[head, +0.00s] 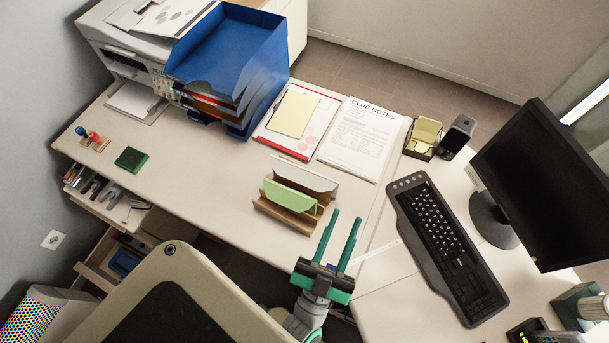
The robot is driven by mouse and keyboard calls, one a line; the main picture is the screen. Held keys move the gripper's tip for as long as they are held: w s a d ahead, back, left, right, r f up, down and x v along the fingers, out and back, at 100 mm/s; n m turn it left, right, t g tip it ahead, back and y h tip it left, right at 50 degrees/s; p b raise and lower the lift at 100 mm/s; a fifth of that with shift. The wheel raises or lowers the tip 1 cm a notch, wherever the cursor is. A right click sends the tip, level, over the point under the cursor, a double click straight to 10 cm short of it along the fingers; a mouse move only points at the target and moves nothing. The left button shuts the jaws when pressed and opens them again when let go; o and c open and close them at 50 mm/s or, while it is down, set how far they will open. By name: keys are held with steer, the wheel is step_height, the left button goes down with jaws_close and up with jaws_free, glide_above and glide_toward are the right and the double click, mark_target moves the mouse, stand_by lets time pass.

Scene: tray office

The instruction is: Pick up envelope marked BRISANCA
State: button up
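A wooden letter holder (270,211) stands on the desk, left of my gripper. A green envelope (290,195) sits upright in its front part, and a white envelope (305,174) stands behind it. I cannot read any marking on either, so I cannot tell which one says BRISANCA. My gripper (346,216) is over the desk's near edge, just right of the holder. Its two green fingers are apart with nothing between them.
A red-edged clipboard (268,137) and a CLUB NOTES sheet (360,142) lie behind the holder. A blue tray stack (228,62) is at the back left. A keyboard (447,247) and monitor (545,180) are right. A chair (170,275) and open drawers (108,205) are in front.

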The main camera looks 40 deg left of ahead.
steer(key=w+a+r+n+g+y, duration=0.3)
steer(key=a+n+g+y, duration=0.5)
steer(key=a+n+y, duration=0.5)
steer(key=n+g+h, duration=0.5)
steer(key=g+h, duration=0.1)
steer(key=g, duration=1.2)
glide_toward(309, 170)
steer(key=shift+s+a, duration=0.15)
steer(key=shift+a, duration=0.4)
steer(key=shift+a+f, duration=0.1)
steer(key=x, duration=1)
steer(key=shift+s+a+f, duration=0.1)
steer(key=shift+f, duration=0.15)
steer(key=shift+c, duration=0.7)
jaws_close()
